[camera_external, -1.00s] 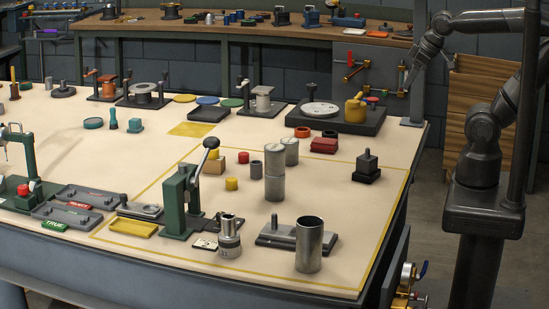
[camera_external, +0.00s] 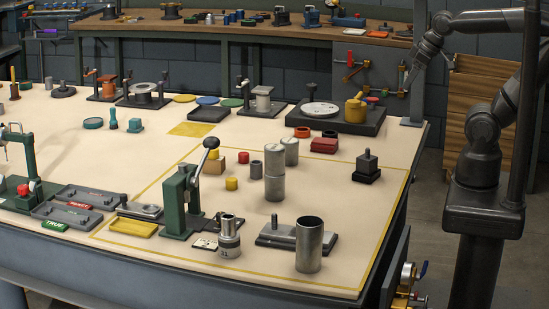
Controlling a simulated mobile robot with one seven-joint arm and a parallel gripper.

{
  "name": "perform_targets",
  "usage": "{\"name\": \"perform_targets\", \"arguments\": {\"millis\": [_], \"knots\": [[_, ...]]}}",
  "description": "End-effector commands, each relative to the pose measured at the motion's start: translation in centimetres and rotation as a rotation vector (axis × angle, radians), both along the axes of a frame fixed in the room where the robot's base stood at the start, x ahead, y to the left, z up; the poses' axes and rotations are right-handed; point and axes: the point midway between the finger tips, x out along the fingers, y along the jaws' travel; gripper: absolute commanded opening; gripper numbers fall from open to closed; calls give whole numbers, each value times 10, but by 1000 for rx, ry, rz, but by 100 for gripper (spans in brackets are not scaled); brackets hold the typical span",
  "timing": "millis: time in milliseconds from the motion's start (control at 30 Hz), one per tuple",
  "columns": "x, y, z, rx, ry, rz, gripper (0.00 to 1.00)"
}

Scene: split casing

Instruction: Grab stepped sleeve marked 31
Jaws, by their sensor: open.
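The stepped sleeve marked 31 (camera_external: 229,240) is a grey metal piece with a narrower upper part and a wider lower part. It stands upright near the front of the bench, just right of the green lever press (camera_external: 182,203). Its number faces the camera. My gripper (camera_external: 405,91) is at the upper right, beyond the bench's right back corner, far from the sleeve. It is small and dark in this view. It is open and holds nothing that I can see.
A wide metal tube (camera_external: 309,246) and a dark base with a peg (camera_external: 280,240) stand right of the sleeve. Tall grey cylinders (camera_external: 274,177) stand behind it. A yellow tray (camera_external: 131,228) lies left of the press. The bench's right part is mostly clear around a black block (camera_external: 367,170).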

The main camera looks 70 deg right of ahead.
Motion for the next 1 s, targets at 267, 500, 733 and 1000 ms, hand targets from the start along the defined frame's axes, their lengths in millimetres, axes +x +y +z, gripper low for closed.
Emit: {"name": "perform_targets", "arguments": {"millis": [267, 500, 733, 1000], "knots": [[1, 0, 0, -1, 0, 2, 61], [38, 19, 18, -31, 3, 87, 61], [110, 68, 39, -77, 1, 259, 61], [190, 148, 42, -107, -8, 469, 61]]}}
